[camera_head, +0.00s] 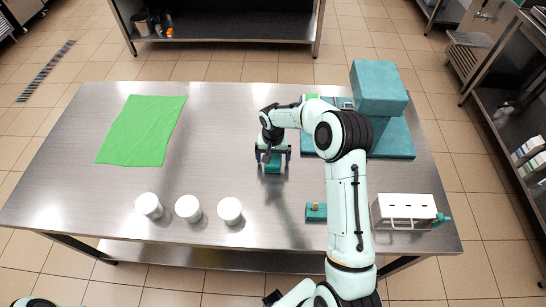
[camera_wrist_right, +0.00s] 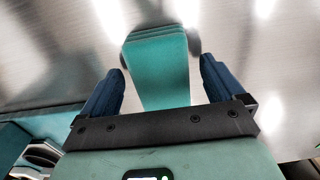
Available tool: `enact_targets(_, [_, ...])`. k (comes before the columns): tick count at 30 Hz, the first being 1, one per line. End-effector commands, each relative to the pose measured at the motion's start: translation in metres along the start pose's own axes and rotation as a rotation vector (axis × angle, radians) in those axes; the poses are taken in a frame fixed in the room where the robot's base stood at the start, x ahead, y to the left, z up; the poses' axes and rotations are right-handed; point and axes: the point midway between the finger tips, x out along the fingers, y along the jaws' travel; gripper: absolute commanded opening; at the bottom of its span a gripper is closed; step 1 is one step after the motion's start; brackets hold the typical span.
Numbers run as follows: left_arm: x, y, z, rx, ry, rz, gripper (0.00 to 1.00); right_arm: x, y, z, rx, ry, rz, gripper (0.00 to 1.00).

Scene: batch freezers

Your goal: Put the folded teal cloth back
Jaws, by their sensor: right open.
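The folded teal cloth (camera_head: 272,167) lies on the steel table near its middle, just below my right gripper (camera_head: 273,158). In the right wrist view the cloth (camera_wrist_right: 157,65) shows as a layered teal block between the two blue fingers. My right gripper (camera_wrist_right: 162,72) is open, with a gap between each finger and the cloth. Its near end is hidden behind the gripper body. My left gripper is not in view.
A green sheet (camera_head: 142,130) lies at the left. Three white cups (camera_head: 188,208) stand along the front edge. A teal machine (camera_head: 379,88) stands at the back right. The table's middle left is clear.

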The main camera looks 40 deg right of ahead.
Motion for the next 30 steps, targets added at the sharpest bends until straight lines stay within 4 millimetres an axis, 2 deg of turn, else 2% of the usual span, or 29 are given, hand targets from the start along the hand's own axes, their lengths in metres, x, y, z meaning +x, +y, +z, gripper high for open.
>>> enact_targets(9, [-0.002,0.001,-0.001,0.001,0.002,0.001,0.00,-0.065,-0.001,-0.001,0.000,0.007,-0.004,0.95])
enact_targets(15, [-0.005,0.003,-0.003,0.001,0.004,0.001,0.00,-0.102,-0.001,-0.001,-0.001,0.005,-0.002,0.95])
enact_targets(21, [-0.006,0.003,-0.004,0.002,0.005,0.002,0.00,-0.117,0.000,-0.001,0.000,0.003,-0.002,0.95])
enact_targets(30, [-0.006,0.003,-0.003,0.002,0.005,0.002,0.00,-0.118,0.000,0.000,0.000,0.002,-0.001,0.95])
